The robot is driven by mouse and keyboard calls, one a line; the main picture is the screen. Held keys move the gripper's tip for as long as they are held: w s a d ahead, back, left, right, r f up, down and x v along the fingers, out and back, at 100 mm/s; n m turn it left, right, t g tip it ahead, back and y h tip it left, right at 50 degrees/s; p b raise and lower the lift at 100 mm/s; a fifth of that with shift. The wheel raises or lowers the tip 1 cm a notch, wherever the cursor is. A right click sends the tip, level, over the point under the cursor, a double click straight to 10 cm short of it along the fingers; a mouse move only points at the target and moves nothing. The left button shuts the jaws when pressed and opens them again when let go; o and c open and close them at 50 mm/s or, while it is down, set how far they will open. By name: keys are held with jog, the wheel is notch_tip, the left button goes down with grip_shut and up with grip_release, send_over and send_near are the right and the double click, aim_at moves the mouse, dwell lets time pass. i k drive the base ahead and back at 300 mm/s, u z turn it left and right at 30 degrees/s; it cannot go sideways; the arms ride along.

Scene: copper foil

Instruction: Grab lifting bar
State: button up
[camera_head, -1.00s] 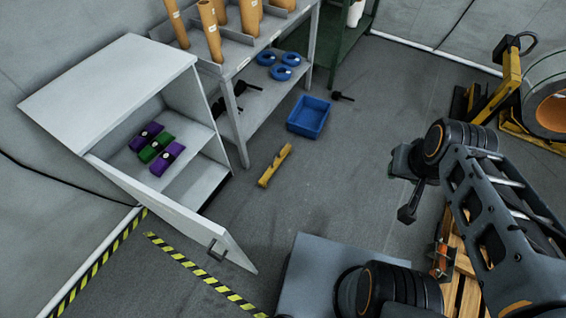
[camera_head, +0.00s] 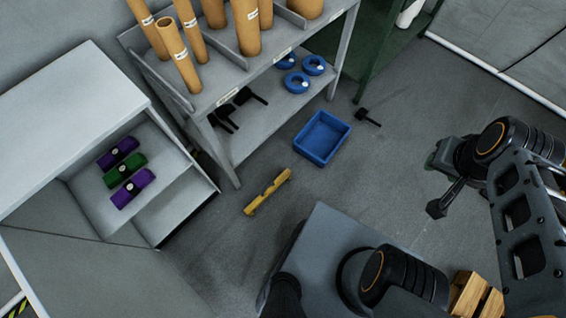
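The lifting bar appears to be the yellow bar (camera_head: 268,192) lying flat on the grey floor near the middle of the view. It has a notched upper side and lies at a slant, in front of the shelf and just beyond my base. My gripper (camera_head: 442,203) hangs at the end of my arm on the right, well apart from the bar. Nothing shows held in it. Its fingers are small and dark and seen from the side, so their opening does not show.
A blue bin (camera_head: 322,137) stands on the floor behind the bar, with a black tool (camera_head: 367,117) beside it. A shelf (camera_head: 262,118) holds cardboard tubes and blue rings. An open white cabinet (camera_head: 75,125) stands left. The floor around the bar is clear.

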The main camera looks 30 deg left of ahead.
aim_at(268, 190)
jog(key=i, duration=1.2)
jog(key=u, duration=4.5)
